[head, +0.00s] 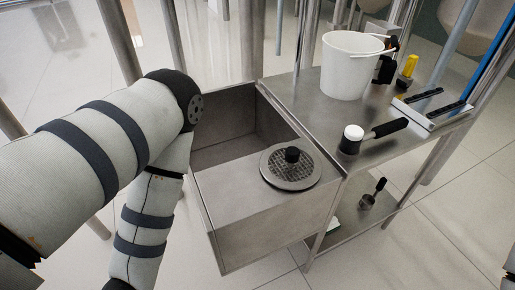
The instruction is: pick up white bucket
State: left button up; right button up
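The white bucket (347,72) stands upright on the steel table in the upper middle of the head view. It is open at the top, and its inside looks empty from here. Dark items sit close beside its right side; I cannot tell whether they touch it. My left arm comes in from the left, bends at the elbow and runs down out of the bottom edge, so its gripper is out of view. My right gripper is also out of view. No gripper is at the bucket.
A steel basin (225,153) with a round mesh disc (290,166) on its ledge adjoins the steel table (285,92). A black-handled tool with a white head (353,134), a yellow-topped item (409,67) and a flat rack (432,105) sit near the bucket. A small pan (367,200) is on the lower shelf.

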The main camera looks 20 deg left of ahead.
aim_at(343, 77)
jog(key=i+l+u, duration=0.1)
jog(key=l, duration=0.25)
jog(key=i+l, duration=0.2)
jog(key=l, duration=0.15)
jog(key=i+l+u, duration=0.15)
jog(key=l, duration=0.2)
jog(key=i+l, duration=0.15)
jog(key=l, duration=0.25)
jog(key=u, duration=0.05)
